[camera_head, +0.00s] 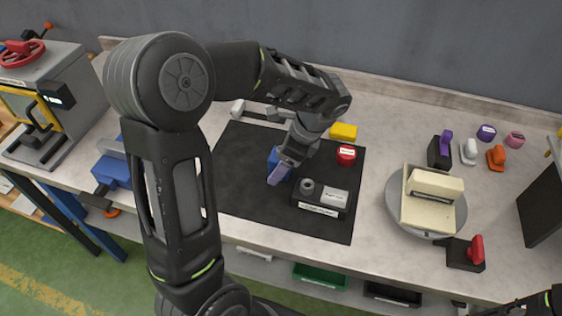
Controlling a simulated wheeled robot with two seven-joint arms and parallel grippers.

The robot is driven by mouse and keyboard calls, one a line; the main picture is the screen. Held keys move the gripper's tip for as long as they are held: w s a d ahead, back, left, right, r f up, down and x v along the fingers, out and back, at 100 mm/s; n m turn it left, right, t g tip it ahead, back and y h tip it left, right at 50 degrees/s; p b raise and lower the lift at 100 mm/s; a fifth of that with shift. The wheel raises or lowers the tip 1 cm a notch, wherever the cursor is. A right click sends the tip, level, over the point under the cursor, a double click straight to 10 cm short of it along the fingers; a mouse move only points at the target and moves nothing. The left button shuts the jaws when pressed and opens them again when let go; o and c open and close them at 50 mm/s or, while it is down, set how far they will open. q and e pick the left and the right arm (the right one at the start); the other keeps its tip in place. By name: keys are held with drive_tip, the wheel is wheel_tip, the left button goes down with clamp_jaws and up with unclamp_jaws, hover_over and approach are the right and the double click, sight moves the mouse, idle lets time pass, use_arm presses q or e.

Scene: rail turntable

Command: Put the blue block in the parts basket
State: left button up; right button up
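The blue block (273,158) is on the black mat (235,180), mostly hidden behind my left gripper. My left gripper (284,168) points down at the block, with a pale lavender part at its tip. I cannot tell whether its fingers are around the block or only in front of it. My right arm shows only as a dark piece at the bottom right corner, and its gripper is out of view. A green bin (320,277) and a black bin (393,294) sit below the table's front edge. Their labels are unreadable, so I cannot tell which is the parts basket.
A black and grey device (322,197), a red cylinder (346,155) and a yellow block (343,131) are near the gripper. A round turntable (457,217) holds a cream fixture at right. A blue vise (113,170) and a grey machine (75,95) stand left.

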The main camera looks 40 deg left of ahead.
use_arm(q)
drive_tip(key=shift+c, duration=0.2)
clamp_jaws()
idle(0.8)
drive_tip(key=shift+r, duration=0.15)
wheel_tip(320, 180, up, 10)
drive_tip(key=shift+f+p, duration=0.1)
drive_tip(key=shift+p, duration=0.35)
idle(0.5)
